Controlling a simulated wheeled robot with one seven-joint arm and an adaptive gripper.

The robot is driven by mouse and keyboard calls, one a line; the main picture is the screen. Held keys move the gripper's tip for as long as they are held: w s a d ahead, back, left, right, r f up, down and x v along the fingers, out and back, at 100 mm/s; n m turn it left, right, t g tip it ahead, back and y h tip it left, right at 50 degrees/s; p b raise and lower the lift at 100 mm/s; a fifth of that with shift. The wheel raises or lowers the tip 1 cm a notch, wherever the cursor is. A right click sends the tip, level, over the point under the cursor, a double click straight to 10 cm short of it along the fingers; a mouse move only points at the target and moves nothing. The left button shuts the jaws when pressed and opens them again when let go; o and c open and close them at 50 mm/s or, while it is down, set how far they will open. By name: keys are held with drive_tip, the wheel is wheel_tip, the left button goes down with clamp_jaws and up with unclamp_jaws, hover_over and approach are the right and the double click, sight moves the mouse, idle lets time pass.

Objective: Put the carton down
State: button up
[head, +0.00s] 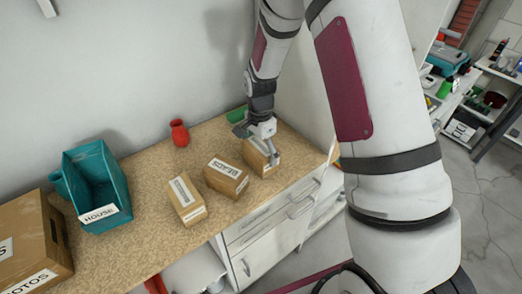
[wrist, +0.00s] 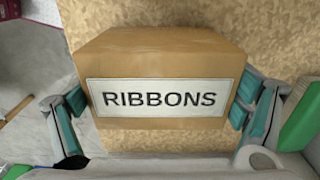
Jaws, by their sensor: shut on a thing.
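The carton (head: 262,161) is a small brown box with a white label, at the right end of the wooden counter (head: 145,240) in the head view. In the wrist view the carton (wrist: 158,60) fills the middle, and its label reads RIBBONS. My gripper (head: 268,150) is shut on the carton from above. In the wrist view its two fingers (wrist: 160,100) press on the left and right sides. The carton is on or very close to the counter top; I cannot tell whether its underside touches. Its far side is hidden.
Two similar labelled cartons (head: 226,178) (head: 187,199) stand left of it. A teal bin (head: 119,203) labelled HOUSE, a red vase (head: 179,134), a green object (head: 237,115) and a large box (head: 30,250) are also on the counter. Bare counter lies between bin and cartons.

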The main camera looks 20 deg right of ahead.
drive_tip(key=shift+f, duration=0.15)
drive_tip(key=o, duration=1.2)
drive_tip(key=shift+f, duration=0.1)
wheel_tip(320, 180, up, 12)
drive_tip(key=shift+r+b, duration=0.1)
drive_tip(key=shift+b, duration=0.9)
drive_tip(key=s+r+n+t, duration=0.2)
drive_tip(key=s+r+n, duration=0.4)
drive_tip(key=s+r, duration=0.5)
drive_tip(key=s+r+n+t, duration=0.1)
drive_tip(key=s+r+n, duration=0.1)
drive_tip(key=s, duration=0.2)
drive_tip(key=s+r+n+t, duration=0.1)
drive_tip(key=s+r+n, duration=0.1)
drive_tip(key=s+n, duration=0.1)
drive_tip(key=s+r+n+t, duration=0.1)
drive_tip(key=s+r+n, duration=0.2)
drive_tip(key=s, duration=0.2)
drive_tip(key=shift+s+t, duration=0.3)
drive_tip(key=shift+s, duration=0.05)
